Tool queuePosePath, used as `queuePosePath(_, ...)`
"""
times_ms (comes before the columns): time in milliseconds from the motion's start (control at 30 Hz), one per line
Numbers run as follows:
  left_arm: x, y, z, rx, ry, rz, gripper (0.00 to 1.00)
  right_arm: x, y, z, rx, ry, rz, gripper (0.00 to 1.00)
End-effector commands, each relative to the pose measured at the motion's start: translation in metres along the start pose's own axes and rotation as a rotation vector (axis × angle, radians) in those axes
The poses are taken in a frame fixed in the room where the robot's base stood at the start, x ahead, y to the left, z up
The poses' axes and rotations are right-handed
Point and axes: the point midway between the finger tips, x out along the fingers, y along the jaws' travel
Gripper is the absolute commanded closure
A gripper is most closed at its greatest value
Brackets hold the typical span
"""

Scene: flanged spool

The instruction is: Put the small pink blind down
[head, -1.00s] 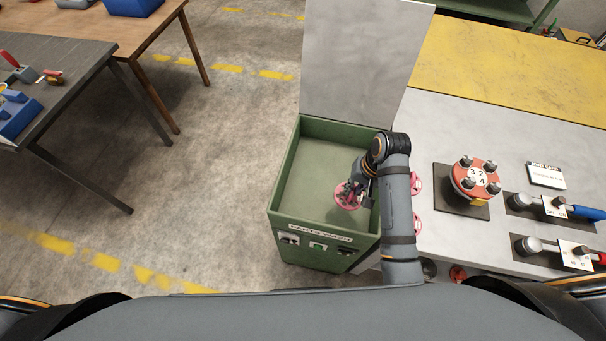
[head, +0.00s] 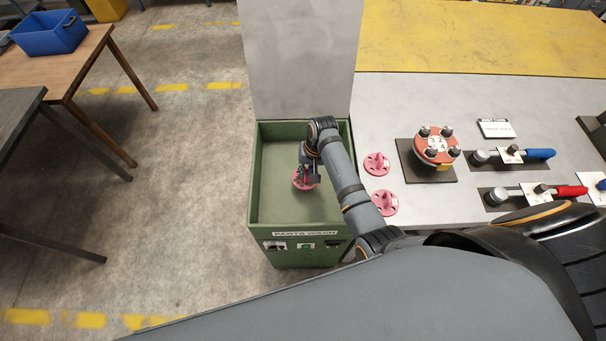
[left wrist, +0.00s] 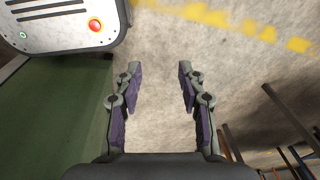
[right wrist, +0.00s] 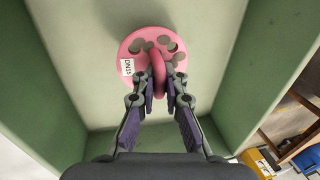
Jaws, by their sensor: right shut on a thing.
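A pink blind (right wrist: 152,55), a round holed disc with a raised handle and a white label, is in my right gripper (right wrist: 160,88). The fingers are shut on its handle. In the head view the held blind (head: 303,181) and my right gripper (head: 307,170) are over the inside of the green parts wash tub (head: 254,190). I cannot tell whether the disc touches the tub floor. Two more pink blinds (head: 377,163) (head: 384,203) lie on the grey bench. My left gripper (left wrist: 158,78) is open and empty in the left wrist view, over the floor beside a green side wall.
The tub's raised lid (head: 300,60) stands behind it. On the bench (head: 460,100) are a red numbered flanged spool (head: 437,148) and clamps with blue (head: 540,153) and red (head: 571,191) handles. Tables stand at left, one with a blue bin (head: 48,33). Floor left of the tub is clear.

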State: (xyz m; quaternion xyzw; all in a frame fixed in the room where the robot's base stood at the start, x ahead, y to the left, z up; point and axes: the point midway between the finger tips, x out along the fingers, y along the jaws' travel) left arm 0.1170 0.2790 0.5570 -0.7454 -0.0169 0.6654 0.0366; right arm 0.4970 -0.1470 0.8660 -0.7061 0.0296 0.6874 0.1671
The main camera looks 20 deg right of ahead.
Motion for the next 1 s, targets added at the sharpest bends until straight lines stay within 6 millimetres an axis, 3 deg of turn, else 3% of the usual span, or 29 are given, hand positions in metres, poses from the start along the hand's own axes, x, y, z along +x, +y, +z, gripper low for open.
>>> queuePosePath(333, 0.001, 0.0, 0.011, 0.001, -0.016, 0.0, 0.6, 0.017, -0.002, -0.014, -0.001, 0.001, 0.0, 1.0)
queuePosePath(567, 0.003, 0.001, 0.012, 0.001, -0.018, 0.0, 0.6, 0.05, 0.004, -0.017, 0.0, 0.0, 0.001, 1.0)
queuePosePath(1000, 0.005, 0.001, 0.012, 0.001, -0.017, 0.0, 0.6, 0.057, 0.005, -0.016, 0.0, 0.001, 0.0, 1.0)
